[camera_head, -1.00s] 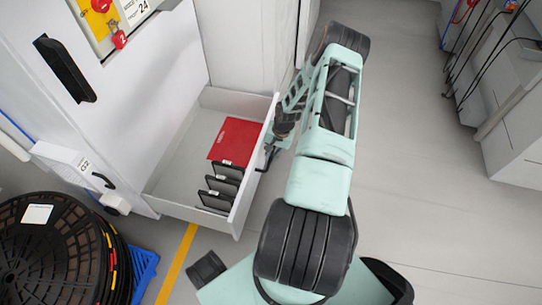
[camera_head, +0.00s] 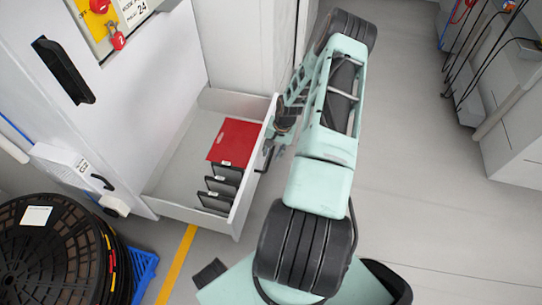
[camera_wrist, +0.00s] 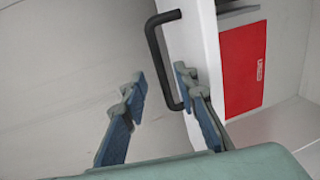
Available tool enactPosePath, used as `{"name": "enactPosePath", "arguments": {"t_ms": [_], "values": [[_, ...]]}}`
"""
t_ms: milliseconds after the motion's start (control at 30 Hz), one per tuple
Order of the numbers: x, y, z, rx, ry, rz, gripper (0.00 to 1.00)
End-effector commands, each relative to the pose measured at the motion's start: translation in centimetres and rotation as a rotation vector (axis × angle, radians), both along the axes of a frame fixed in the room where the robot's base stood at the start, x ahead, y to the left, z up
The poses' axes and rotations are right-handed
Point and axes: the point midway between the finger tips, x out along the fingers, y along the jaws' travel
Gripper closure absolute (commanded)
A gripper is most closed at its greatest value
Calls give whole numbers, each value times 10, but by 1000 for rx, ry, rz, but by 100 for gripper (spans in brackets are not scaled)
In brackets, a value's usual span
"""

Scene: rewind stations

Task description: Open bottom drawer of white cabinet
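The bottom drawer (camera_head: 243,195) of the white cabinet (camera_head: 145,85) stands pulled out, with its inside showing. Its dark bar handle (camera_head: 266,160) is on the outer face of the drawer front. My gripper (camera_head: 277,139) is beside that face near the handle, partly hidden by my arm. In the wrist view, my gripper (camera_wrist: 160,82) is open, with its two fingers apart. The handle (camera_wrist: 154,52) shows between and beyond the fingertips, and neither finger clearly grips it. The drawer front (camera_wrist: 197,45) is at the right finger.
A red folder (camera_head: 236,140) and several dark upright items (camera_head: 218,187) are in the drawer. A black cable reel (camera_head: 40,255) on a blue pallet (camera_head: 143,270) stands at lower left. Floor right of my arm is clear up to grey cabinets (camera_head: 515,130).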

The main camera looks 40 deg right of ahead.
Motion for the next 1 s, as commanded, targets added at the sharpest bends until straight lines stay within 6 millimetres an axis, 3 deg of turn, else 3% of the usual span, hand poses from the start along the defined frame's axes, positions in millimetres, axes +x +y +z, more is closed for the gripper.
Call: {"name": "enactPosePath", "arguments": {"t_ms": [300, 500, 1000], "values": [[-9, -9, 59, -3, -1, -3, 73], [-12, -11, 81, -2, 0, -1, 73], [-14, -11, 86, -1, 0, -1, 73]]}}
